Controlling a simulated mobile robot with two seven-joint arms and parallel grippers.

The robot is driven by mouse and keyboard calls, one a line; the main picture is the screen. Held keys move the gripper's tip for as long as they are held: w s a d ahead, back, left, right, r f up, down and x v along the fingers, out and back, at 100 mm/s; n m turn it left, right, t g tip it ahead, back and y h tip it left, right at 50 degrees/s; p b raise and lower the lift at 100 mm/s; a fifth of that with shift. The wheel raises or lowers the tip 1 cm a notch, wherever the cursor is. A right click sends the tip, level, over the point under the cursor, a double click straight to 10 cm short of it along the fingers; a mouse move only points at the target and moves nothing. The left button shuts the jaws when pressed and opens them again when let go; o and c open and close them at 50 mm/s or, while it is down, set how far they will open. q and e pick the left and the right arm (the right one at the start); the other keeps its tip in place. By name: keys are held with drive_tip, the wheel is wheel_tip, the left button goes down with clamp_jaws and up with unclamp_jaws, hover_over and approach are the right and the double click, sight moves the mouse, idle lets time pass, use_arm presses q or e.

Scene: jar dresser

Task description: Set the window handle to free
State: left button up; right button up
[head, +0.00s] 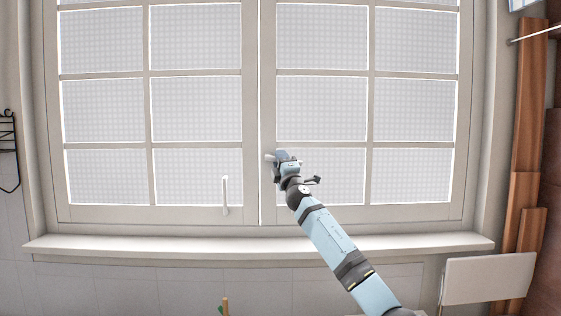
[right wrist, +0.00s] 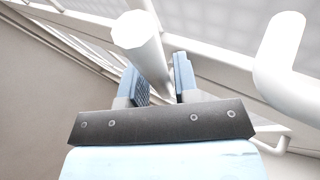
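The window (head: 259,110) has two closed-looking sashes with frosted panes. One white handle (head: 225,194) stands upright low on the left sash. Another white handle (head: 270,158) is on the inner stile of the right sash, with only a short end showing beside my right gripper (head: 284,159). In the right wrist view, a white handle bar (right wrist: 138,35) runs between the two fingers of my right gripper (right wrist: 160,80). Little gap shows at either side, and I cannot tell whether they press on it. My left gripper is not in view.
A second white bent bar (right wrist: 280,55) is close on the right in the right wrist view. The window sill (head: 180,245) juts out below the sashes. A white chair back (head: 488,278) and wooden boards (head: 528,150) are at the right. A black rack (head: 8,145) hangs at the left.

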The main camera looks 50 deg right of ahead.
drive_tip(key=shift+s+a+f, duration=0.2)
drive_tip(key=shift+s+f, duration=0.1)
drive_tip(key=shift+f, duration=0.05)
drive_tip(key=b+v, duration=0.4)
drive_tip(key=v, duration=0.9)
drive_tip(key=shift+r, duration=0.15)
